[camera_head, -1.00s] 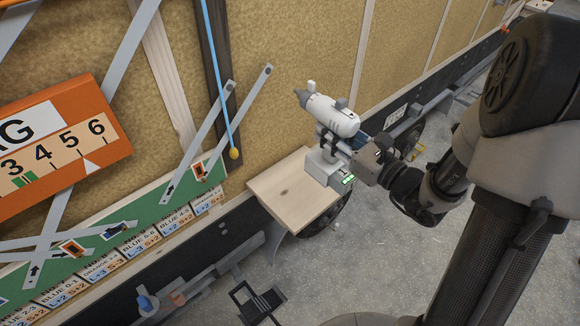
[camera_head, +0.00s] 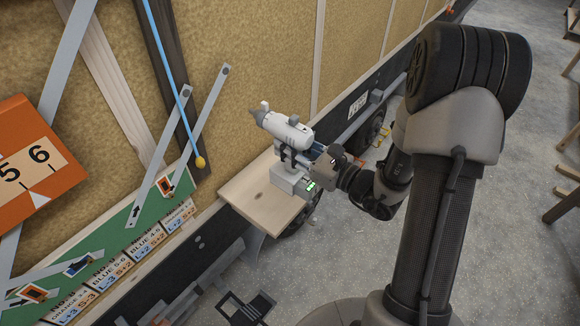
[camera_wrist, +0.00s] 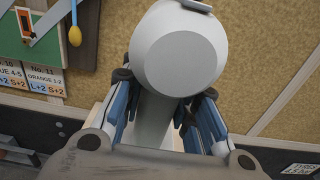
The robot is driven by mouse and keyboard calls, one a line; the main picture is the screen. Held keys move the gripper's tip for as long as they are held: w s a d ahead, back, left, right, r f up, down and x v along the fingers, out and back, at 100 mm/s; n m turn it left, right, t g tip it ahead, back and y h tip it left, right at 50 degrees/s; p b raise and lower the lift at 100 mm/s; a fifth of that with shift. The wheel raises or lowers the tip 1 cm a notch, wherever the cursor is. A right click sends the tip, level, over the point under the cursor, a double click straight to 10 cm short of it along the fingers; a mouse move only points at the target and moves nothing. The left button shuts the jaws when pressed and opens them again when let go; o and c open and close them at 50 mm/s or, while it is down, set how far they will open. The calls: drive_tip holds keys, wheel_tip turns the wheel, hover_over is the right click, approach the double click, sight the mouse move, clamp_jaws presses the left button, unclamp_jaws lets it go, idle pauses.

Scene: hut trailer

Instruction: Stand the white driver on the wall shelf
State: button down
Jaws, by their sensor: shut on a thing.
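The white driver (camera_head: 290,131) has a grey nose that points to the upper left, toward the wall. Its battery base (camera_head: 291,179) with green lights is over the right part of the wooden wall shelf (camera_head: 252,207); I cannot tell whether it touches the board. My gripper (camera_head: 308,155) is shut on the driver's handle from the right side. In the wrist view the round rear of the driver (camera_wrist: 180,58) fills the upper middle. The handle (camera_wrist: 155,118) is between my fingers there, and the base is hidden.
A tan wall (camera_head: 260,50) rises behind the shelf. A blue cord with a yellow ball (camera_head: 200,162) and grey bars (camera_head: 205,117) hang left of it. The shelf's left part is bare. A wooden stool or bench (camera_head: 565,200) stands far right.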

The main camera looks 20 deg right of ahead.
drive_tip(key=shift+f+b, duration=0.7)
drive_tip(key=shift+f, duration=2.35)
drive_tip(key=shift+f, duration=0.15)
drive_tip(key=c, duration=1.3)
unclamp_jaws()
drive_tip(key=o, duration=1.3)
